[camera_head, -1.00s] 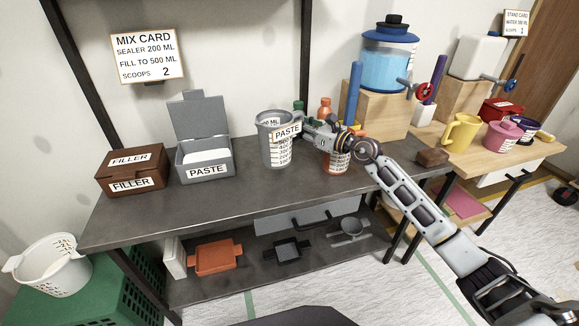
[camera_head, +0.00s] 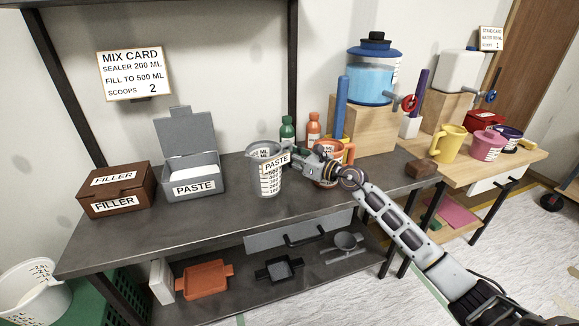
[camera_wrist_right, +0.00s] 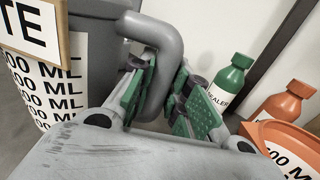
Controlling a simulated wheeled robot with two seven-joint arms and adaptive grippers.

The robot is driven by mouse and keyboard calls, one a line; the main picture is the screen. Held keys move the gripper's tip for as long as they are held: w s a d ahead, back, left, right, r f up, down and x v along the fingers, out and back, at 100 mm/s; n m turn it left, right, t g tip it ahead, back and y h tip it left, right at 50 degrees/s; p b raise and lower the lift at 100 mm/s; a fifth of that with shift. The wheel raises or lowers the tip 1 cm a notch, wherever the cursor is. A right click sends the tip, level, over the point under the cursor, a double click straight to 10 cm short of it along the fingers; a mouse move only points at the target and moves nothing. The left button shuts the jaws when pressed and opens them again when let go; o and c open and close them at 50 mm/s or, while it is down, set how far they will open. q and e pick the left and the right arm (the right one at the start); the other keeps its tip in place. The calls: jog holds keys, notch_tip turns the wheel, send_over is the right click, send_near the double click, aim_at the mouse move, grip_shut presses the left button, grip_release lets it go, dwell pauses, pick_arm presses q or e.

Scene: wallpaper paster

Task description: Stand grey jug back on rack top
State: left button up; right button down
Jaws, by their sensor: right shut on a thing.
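The grey jug (camera_head: 268,180) with a PASTE tag and a millilitre scale is upright at the middle of the rack top (camera_head: 225,215). Its base looks at or just above the surface; I cannot tell if it touches. My right gripper (camera_head: 300,164) is shut on the jug's handle, from the jug's right side. In the right wrist view the green finger pads (camera_wrist_right: 160,95) close around the grey handle (camera_wrist_right: 160,40), with the jug's scale (camera_wrist_right: 45,90) at left. My left gripper is out of view.
An orange jug (camera_head: 346,152) stands close behind my right gripper, with green (camera_head: 287,130) and orange (camera_head: 313,128) bottles beyond. A grey PASTE box (camera_head: 190,170) and brown FILLER box (camera_head: 118,190) stand left. The rack top in front of the jug is clear.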

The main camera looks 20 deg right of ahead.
jog(key=shift+f, duration=0.1)
jog(key=shift+f, duration=0.55)
jog(key=shift+f+b, duration=0.65)
jog(key=shift+f, duration=0.5)
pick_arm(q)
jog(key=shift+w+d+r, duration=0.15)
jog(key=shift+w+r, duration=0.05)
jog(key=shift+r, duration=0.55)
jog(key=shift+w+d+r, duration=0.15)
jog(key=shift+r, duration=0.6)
pick_arm(e)
jog(key=shift+f, duration=0.25)
pick_arm(q)
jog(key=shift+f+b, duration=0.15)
jog(key=shift+b, duration=0.2)
pick_arm(e)
jog(key=shift+f, duration=0.15)
jog(key=c, duration=1.4)
grip_release()
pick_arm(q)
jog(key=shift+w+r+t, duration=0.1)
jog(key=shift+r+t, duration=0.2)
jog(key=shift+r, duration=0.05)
pick_arm(e)
jog(key=shift+o, duration=0.2)
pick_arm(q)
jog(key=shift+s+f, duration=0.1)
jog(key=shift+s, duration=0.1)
